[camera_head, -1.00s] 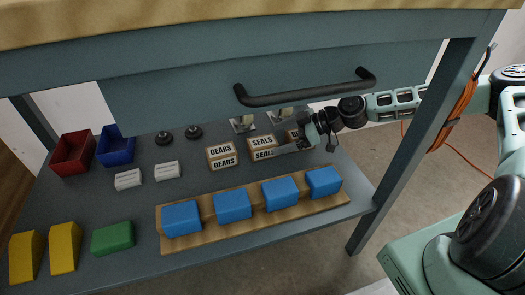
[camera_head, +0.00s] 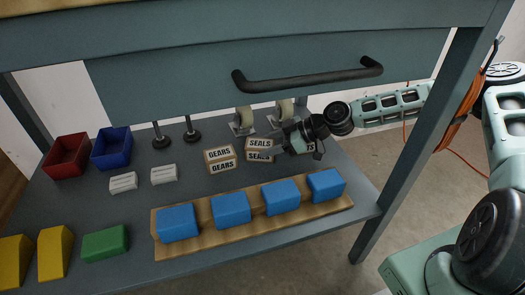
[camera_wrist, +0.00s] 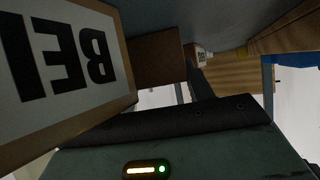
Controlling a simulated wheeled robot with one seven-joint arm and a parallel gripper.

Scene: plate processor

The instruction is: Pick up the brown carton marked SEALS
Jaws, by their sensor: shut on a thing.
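The brown carton marked SEALS (camera_head: 260,144) sits among the cartons on the lower shelf in the head view. Its white labels face up and forward. My gripper (camera_head: 283,141) reaches in from the right and is shut on this carton at its right side. I cannot tell whether the carton touches the shelf. In the wrist view a plain brown carton face (camera_wrist: 157,58) shows beyond my dark finger, likely the same carton. Its label is hidden there.
The GEARS carton (camera_head: 221,160) stands just left. Another carton (camera_head: 316,147), its label starting BEL in the wrist view (camera_wrist: 68,60), stands right, partly behind my gripper. Blue blocks (camera_head: 231,209) on a wooden board (camera_head: 205,238) lie in front. A drawer with a black handle (camera_head: 310,80) hangs above.

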